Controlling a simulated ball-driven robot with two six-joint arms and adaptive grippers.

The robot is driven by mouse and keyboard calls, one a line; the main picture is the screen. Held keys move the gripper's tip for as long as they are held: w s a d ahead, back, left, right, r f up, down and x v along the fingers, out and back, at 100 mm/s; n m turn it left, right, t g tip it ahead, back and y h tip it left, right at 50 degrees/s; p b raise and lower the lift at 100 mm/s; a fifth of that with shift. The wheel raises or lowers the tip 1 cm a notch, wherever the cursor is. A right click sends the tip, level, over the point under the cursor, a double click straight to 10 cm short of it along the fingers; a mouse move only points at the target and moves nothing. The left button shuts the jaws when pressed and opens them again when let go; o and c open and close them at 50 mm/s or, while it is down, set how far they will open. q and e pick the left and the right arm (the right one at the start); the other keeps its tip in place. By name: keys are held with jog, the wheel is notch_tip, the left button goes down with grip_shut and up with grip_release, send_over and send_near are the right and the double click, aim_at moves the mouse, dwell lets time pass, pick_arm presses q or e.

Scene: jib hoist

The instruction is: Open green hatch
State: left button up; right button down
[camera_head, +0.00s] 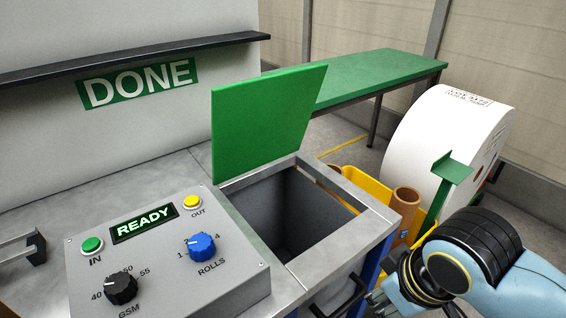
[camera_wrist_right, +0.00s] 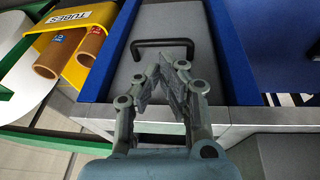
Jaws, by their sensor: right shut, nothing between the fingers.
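The green hatch (camera_head: 265,120) stands raised, nearly upright, at the back edge of a square opening in the grey metal counter. The dark bin (camera_head: 292,210) below the opening is exposed and looks empty where I can see in. My right gripper (camera_head: 374,298) is at the lower right, in front of the counter and apart from the hatch. In the right wrist view its fingertips (camera_wrist_right: 168,68) meet with nothing between them. They are close to a black handle (camera_wrist_right: 162,43) on a grey front panel; I cannot tell if they touch it. My left gripper is out of view.
A control box (camera_head: 160,250) with knobs and buttons reads READY. A DONE sign (camera_head: 138,83) is on the wall. A green table (camera_head: 370,75) is behind. A large white roll (camera_head: 440,130) and a yellow holder with brown tubes (camera_head: 403,203) stand at the right.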

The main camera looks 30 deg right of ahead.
jog(key=w+d+p+v, duration=0.1)
jog(key=v, duration=0.8)
jog(key=w+t, duration=0.3)
jog(key=w, duration=0.2)
jog(key=w+t, duration=0.3)
jog(key=w, duration=0.2)
jog(key=w+a+r+t+y, duration=0.1)
jog(key=w+t, duration=0.2)
jog(key=w, duration=0.2)
jog(key=w+r+t, duration=0.3)
jog(key=t, duration=0.1)
jog(key=t+y, duration=0.3)
jog(key=t, duration=0.2)
send_near(270, 97)
jog(key=shift+n, duration=0.4)
jog(key=p+x, duration=0.3)
jog(key=x, duration=0.3)
jog(key=shift+w, duration=0.15)
jog(key=shift+w+r, duration=0.1)
jog(key=shift+w, duration=0.4)
